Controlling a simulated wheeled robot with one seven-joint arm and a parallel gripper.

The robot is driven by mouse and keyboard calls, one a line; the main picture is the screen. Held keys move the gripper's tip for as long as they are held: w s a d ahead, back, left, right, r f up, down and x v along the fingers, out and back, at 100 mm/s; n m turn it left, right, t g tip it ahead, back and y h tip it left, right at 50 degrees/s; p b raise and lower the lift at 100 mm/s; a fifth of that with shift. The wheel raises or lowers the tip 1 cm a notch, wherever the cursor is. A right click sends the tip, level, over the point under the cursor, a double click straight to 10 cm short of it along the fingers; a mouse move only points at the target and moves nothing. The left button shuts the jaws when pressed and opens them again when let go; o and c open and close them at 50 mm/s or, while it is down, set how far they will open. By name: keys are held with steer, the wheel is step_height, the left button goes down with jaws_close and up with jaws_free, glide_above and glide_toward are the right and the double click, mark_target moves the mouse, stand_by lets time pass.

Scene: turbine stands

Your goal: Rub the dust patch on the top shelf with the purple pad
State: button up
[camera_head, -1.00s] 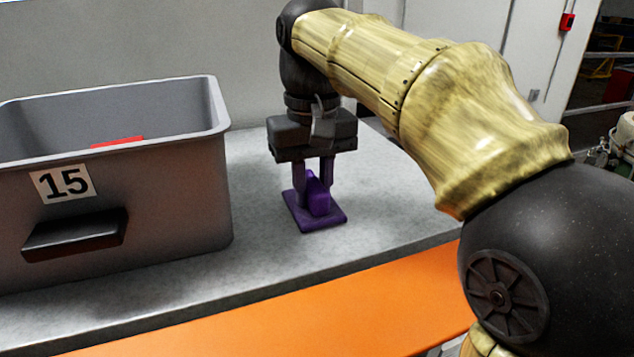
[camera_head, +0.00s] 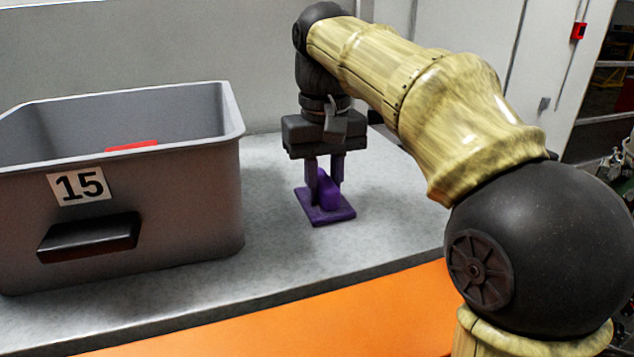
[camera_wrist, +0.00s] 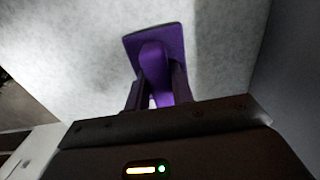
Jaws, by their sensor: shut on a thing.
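The purple pad (camera_head: 330,215) has a flat square base and an upright grip. My gripper (camera_head: 325,180) is shut on that grip from above, with one finger on each side. The pad is at the grey shelf top (camera_head: 275,235), to the right of the bin; I cannot tell whether its base touches the surface. In the wrist view the pad (camera_wrist: 158,48) shows beyond my gripper (camera_wrist: 155,92), over the mottled pale surface. I cannot make out a distinct dust patch in either view.
A grey bin (camera_head: 200,215) marked 15, with a red thing (camera_head: 132,146) inside, stands left of the pad. An orange front edge (camera_head: 300,320) runs along the shelf. A wall (camera_head: 190,40) rises behind. Bare surface lies around the pad.

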steer(key=shift+w+d+r, duration=0.1)
steer(key=shift+w+d, duration=0.1)
steer(key=shift+d, duration=0.4)
steer(key=shift+w+d, duration=0.15)
steer(key=shift+d, duration=0.4)
steer(key=shift+w+d, duration=0.25)
steer(key=shift+d, duration=0.55)
steer(key=shift+w+d, duration=0.2)
steer(key=shift+d, duration=0.6)
steer(key=shift+d, duration=0.15)
steer(key=shift+w+d, duration=0.25)
steer(key=shift+d, duration=0.5)
steer(key=shift+w+d, duration=0.25)
steer(key=shift+d, duration=0.5)
steer(key=shift+d, duration=0.1)
